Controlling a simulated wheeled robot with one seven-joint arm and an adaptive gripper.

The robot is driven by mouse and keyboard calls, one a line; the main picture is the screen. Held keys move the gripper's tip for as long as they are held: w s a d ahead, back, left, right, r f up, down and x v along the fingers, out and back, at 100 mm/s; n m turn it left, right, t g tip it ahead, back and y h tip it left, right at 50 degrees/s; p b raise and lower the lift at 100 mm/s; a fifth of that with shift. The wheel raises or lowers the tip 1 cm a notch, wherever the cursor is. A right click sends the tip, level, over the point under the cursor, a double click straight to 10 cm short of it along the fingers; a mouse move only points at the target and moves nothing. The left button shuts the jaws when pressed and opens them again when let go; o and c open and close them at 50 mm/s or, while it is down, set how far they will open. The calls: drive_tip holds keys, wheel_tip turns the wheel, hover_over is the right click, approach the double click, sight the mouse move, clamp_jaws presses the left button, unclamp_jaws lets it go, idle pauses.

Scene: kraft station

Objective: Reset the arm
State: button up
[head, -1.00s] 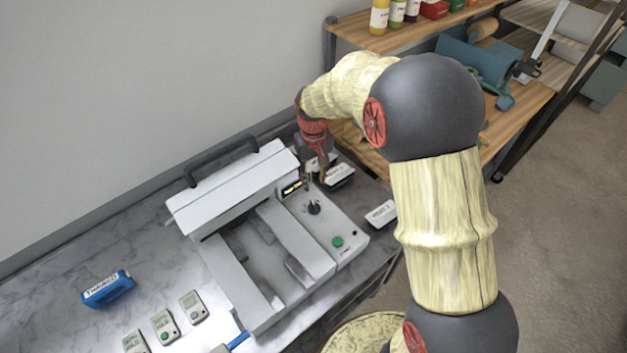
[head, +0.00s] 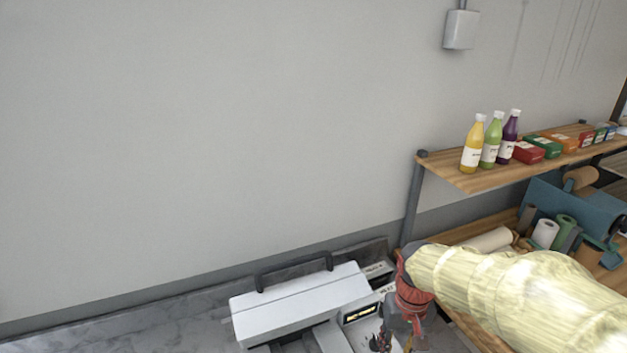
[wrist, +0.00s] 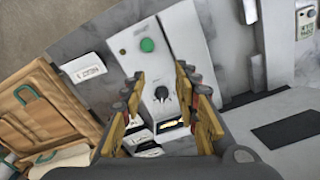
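My gripper (wrist: 162,84) is open in the wrist view, with its two yellow-and-grey fingers apart. Nothing is held between them. A black knob (wrist: 162,93) on the white machine's control panel (wrist: 176,62) shows in the gap between the fingers. A green button (wrist: 147,45) is farther along the panel. In the head view my gripper (head: 396,340) hangs at the bottom edge, right of the machine's small lit display (head: 360,312), and its fingertips are not clear there. The white machine's lid (head: 300,303) has a dark handle (head: 295,271).
A wooden shelf (head: 452,176) at the right holds bottles (head: 472,146) and small boxes (head: 528,151). Rolls (head: 545,234) lie on the wooden surface below. White labelled blocks (wrist: 88,66) lie beside the panel. The wall fills the upper left.

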drive_tip(key=s+r+t+b, duration=0.3)
drive_tip(key=s+t+b, duration=0.2)
drive_tip(key=s+b, duration=0.5)
drive_tip(key=s, duration=0.3)
drive_tip(key=shift+s+d, duration=0.15)
drive_tip(key=shift+s, duration=0.25)
